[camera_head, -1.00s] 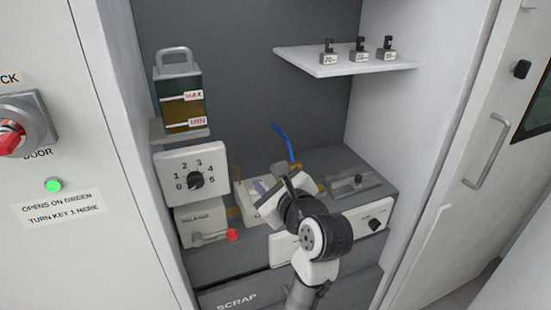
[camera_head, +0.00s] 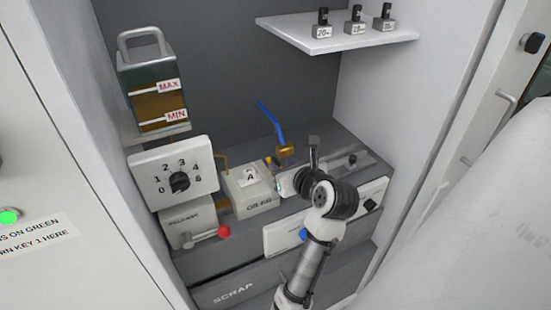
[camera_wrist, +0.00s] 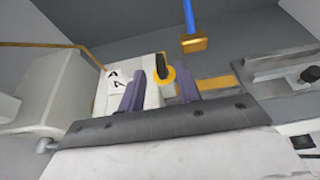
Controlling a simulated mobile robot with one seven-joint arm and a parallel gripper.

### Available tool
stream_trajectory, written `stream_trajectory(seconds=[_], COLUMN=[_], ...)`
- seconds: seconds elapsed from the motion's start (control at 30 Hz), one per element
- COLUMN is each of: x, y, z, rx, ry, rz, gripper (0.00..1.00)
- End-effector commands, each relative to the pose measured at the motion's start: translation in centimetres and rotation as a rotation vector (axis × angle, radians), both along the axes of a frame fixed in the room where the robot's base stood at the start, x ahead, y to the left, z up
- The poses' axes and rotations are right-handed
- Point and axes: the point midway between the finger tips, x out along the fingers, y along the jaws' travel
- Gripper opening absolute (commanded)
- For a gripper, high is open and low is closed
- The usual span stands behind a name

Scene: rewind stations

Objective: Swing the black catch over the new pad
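The white block marked OILER (camera_head: 252,192) stands on the grey bench and carries a white pad marked A (camera_head: 250,176). The pad also shows in the wrist view (camera_wrist: 117,79), left of my fingers. A short black piece on a yellow ring, seemingly the catch (camera_wrist: 162,65), stands beside the pad and is not turned across it. My gripper (camera_wrist: 160,92) is open, with one purple finger on each side of the black piece. I cannot tell whether either finger touches it. In the head view my wrist partly hides the gripper.
A blue lever on a brass base (camera_head: 271,122) rises just behind my gripper. A dial box (camera_head: 175,174) and a red-knobbed lever (camera_head: 223,231) stand to the left. A metal fixture (camera_wrist: 285,75) lies close on the right. A shelf with small weights (camera_head: 335,40) overhangs the back right.

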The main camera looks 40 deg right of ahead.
Motion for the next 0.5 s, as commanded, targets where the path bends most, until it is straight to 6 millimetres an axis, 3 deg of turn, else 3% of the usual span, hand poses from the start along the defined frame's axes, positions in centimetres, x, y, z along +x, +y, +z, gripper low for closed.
stream_trajectory(seconds=[0.2, 0.5], x=[3.3, 4.6], y=[-0.8, -1.1], z=[-1.3, -1.9], rx=[0.001, -0.002], ry=[0.001, -0.001], rz=[0.001, -0.001], gripper=[0.34, 0.34])
